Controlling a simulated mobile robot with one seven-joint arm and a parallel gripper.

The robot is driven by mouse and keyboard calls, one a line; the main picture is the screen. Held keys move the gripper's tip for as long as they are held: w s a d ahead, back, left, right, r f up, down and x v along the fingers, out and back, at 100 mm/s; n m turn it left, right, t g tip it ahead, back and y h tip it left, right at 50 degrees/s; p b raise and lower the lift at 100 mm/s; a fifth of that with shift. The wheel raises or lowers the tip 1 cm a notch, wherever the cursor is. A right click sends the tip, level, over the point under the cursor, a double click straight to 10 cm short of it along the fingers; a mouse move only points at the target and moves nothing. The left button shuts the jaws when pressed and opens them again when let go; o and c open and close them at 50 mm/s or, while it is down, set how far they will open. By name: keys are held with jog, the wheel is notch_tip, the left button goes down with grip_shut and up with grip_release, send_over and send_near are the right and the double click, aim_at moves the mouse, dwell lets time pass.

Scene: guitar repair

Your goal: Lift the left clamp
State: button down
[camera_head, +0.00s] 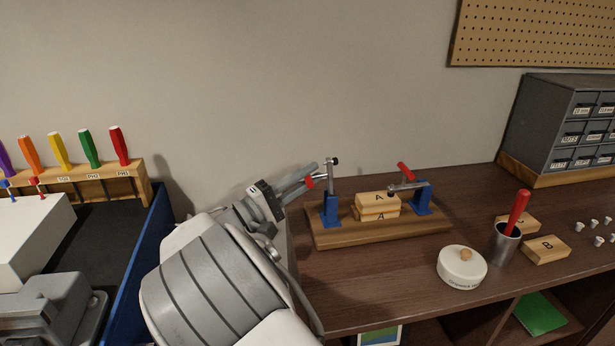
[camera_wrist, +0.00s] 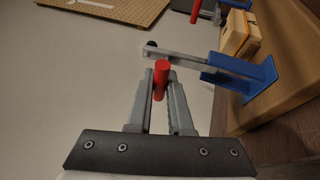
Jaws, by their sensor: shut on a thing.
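The left clamp (camera_head: 329,200) stands on the left end of a wooden board (camera_head: 380,234). It has a blue base, and its metal arm is raised upright with a dark tip at the top. It also shows in the wrist view (camera_wrist: 240,76). My gripper (camera_head: 311,180) is shut on the clamp's red handle, which shows between the fingers in the wrist view (camera_wrist: 160,80). The right clamp (camera_head: 421,198) has its arm lying low over two stacked wooden blocks marked A (camera_head: 378,198). Its red handle (camera_head: 405,171) tilts up.
A white round lidded pot (camera_head: 462,268), a metal cup (camera_head: 504,244) with a red-handled tool and blocks marked B (camera_head: 546,250) stand at right. A drawer cabinet (camera_head: 560,125) is behind. A screwdriver rack (camera_head: 90,178) and blue-edged tray (camera_head: 150,245) are at left.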

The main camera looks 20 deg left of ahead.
jog(key=c, duration=0.8)
grip_release()
jog(key=shift+c, duration=0.2)
jog(key=p+v, duration=0.1)
jog(key=v, duration=1.1)
jog(key=shift+p, duration=0.3)
